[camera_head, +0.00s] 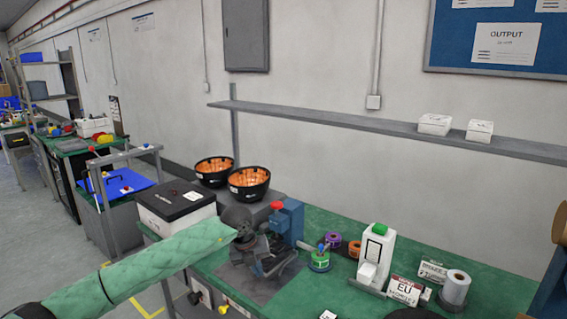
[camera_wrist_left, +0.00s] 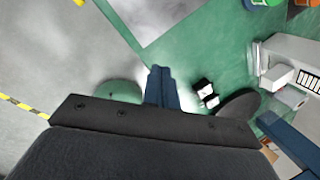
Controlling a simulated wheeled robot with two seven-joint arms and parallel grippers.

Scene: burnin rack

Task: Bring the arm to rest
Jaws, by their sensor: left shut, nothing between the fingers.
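My left arm comes in from the left in a pale green sleeve. In the head view its dark gripper (camera_head: 262,262) is over the grey mat on the green bench, in front of a blue device with a red knob. In the left wrist view the two dark blue fingers (camera_wrist_left: 160,86) are together, with nothing between them. The head view does not show clearly how high the gripper is above the bench. My right gripper is in neither view.
The green bench (camera_head: 327,290) holds a white dispenser (camera_head: 375,255), tape rolls (camera_head: 319,259), a label reading EU (camera_head: 405,290) and a white roll (camera_head: 455,288). Two black bowls with orange insides (camera_head: 249,183) and a black-topped box (camera_head: 176,205) stand behind the arm. A shelf (camera_head: 380,128) runs along the wall.

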